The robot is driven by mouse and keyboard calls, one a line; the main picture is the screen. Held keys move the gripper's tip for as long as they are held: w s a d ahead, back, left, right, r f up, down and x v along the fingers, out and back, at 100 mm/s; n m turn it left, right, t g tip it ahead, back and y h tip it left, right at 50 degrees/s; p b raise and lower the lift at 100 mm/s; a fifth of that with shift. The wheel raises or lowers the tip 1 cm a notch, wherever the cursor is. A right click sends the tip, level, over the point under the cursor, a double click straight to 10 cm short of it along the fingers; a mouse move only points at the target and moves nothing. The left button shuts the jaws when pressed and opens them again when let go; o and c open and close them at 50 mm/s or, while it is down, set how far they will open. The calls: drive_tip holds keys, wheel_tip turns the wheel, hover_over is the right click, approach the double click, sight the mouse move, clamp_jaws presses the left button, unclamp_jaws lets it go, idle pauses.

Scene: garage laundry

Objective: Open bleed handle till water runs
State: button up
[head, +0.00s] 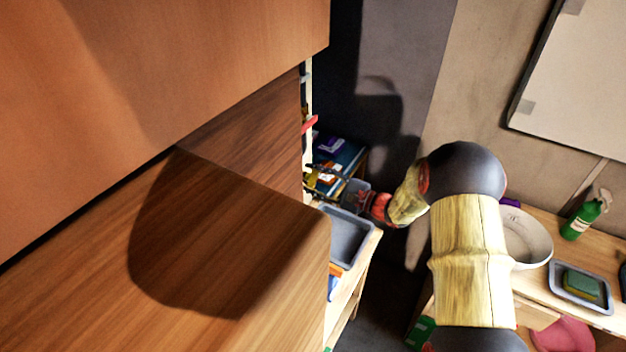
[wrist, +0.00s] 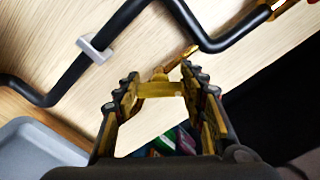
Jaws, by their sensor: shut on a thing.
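In the wrist view my gripper (wrist: 160,82) has its two dark, ridged fingers on either side of a small brass bleed handle (wrist: 158,90). The jaws are shut on it. A thin brass tip (wrist: 182,56) sticks out past the right finger. Black pipe (wrist: 127,15) bends around behind it, on a pale wood panel (wrist: 100,82). No running water shows in either view.
A grey basin (head: 348,240) stands below my gripper; its rim area shows in the wrist view (wrist: 38,145). A large wooden cabinet (head: 230,220) blocks the left. A bench at right holds a white bowl (head: 527,240), a green spray bottle (head: 582,218) and a tray (head: 601,310).

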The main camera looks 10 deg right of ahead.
drive_tip(key=o, duration=1.1)
drive_tip(key=shift+o, duration=0.5)
drive_tip(key=v, duration=1.2)
drive_tip(key=shift+c, duration=0.3)
